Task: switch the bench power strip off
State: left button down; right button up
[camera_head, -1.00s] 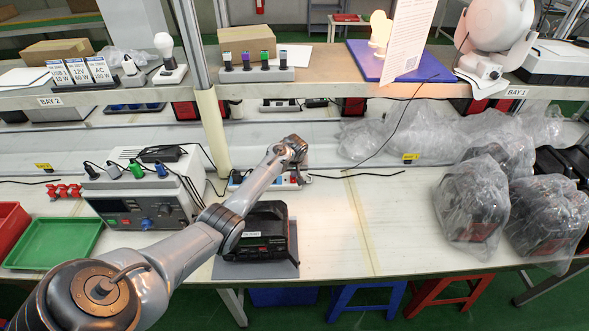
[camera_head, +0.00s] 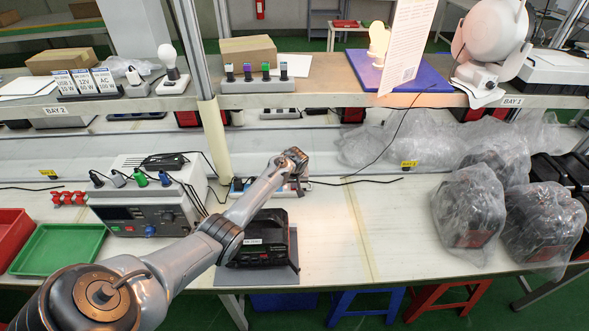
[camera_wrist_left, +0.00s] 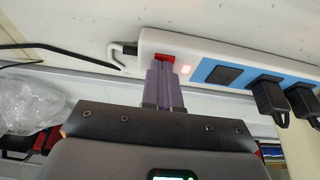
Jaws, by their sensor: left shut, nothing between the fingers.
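The bench power strip (camera_head: 236,186) lies at the back of the workbench, partly hidden behind my left arm in the head view. In the left wrist view the white strip (camera_wrist_left: 213,50) shows blue sockets, two black plugs, a red switch (camera_wrist_left: 167,58) at its cable end and a small glowing light beside it. My left gripper (camera_head: 298,168) is over the strip's right end. In the left wrist view its shut, empty fingers (camera_wrist_left: 163,64) are right at the red switch and cover part of it. I cannot tell whether they touch it. My right gripper is not in view.
A power supply box (camera_head: 147,203) with several plugs stands left of my arm. A black device (camera_head: 262,243) sits on a grey mat below the arm. Bagged items (camera_head: 470,208) stand to the right. Loose black cables lie behind. The bench right of the mat is clear.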

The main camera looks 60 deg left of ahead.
pick_arm(q)
notch_tip(320, 180, up, 5)
jog(key=p, duration=0.4)
jog(key=shift+p, duration=0.35)
jog(key=p+v, duration=0.1)
jog(key=v, duration=0.8)
jog(key=shift+d, duration=0.2)
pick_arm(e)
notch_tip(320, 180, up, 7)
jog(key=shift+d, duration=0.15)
pick_arm(q)
jog(key=shift+s, duration=0.1)
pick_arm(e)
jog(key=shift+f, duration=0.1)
pick_arm(q)
jog(key=b+x, duration=0.5)
jog(key=x, duration=0.9)
jog(key=shift+a, duration=0.15)
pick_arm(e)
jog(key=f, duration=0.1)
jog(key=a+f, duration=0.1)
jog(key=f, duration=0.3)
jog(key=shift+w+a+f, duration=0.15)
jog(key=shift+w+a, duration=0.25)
